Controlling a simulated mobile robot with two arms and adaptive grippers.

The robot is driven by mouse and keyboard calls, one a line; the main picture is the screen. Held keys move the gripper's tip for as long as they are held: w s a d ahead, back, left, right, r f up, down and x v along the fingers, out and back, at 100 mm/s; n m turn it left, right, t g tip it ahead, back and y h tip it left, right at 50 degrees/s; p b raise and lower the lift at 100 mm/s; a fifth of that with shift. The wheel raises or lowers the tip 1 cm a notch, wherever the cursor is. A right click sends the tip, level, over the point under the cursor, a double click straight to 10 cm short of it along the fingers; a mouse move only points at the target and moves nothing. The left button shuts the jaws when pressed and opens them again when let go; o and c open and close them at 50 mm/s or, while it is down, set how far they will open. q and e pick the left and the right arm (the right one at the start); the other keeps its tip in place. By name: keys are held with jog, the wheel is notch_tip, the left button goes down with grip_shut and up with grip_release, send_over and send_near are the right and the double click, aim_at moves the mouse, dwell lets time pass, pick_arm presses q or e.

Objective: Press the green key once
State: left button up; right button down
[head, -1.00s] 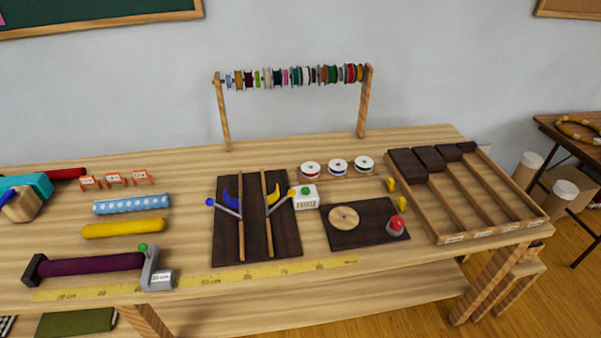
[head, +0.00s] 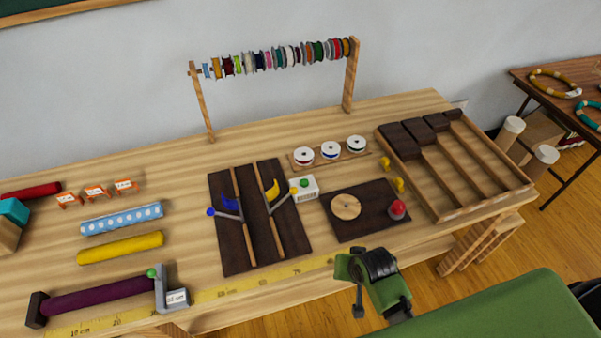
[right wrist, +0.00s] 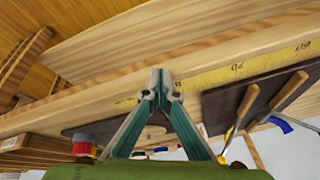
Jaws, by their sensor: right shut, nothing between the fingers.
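My left gripper is not in view.
A dark board with a red button (head: 397,209) and wooden disc (head: 345,206) lies right of the box. Behind are spools (head: 330,150); a divided tray (head: 462,210) is farther right.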

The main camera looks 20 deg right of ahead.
jog(key=w+m, duration=0.1)
jog(key=w+r+m, duration=0.1)
jog(key=w, duration=0.3)
jog(key=shift+r+m+t, duration=0.3)
jog(key=shift+m, duration=0.1)
jog(key=w+r+m+t+p, duration=0.1)
jog(key=w+r+m, duration=0.25)
jog(key=w, duration=0.25)
jog(key=w+r+m+t+p, duration=0.1)
jog(key=w+r+m+p, duration=0.15)
jog(key=w+m, duration=0.3)
notch_tip(320, 180, up, 9)
jog(key=m+t+y, duration=0.2)
jog(key=m, duration=0.6)
send_over(305, 183)
jog(key=shift+s+f, duration=0.1)
jog(key=shift+f, duration=0.1)
notch_tip(305, 183, down, 7)
jog(key=b, duration=0.7)
jog(key=shift+r, duration=0.1)
jog(key=shift+f+b, duration=0.55)
jog(key=shift+f, duration=0.3)
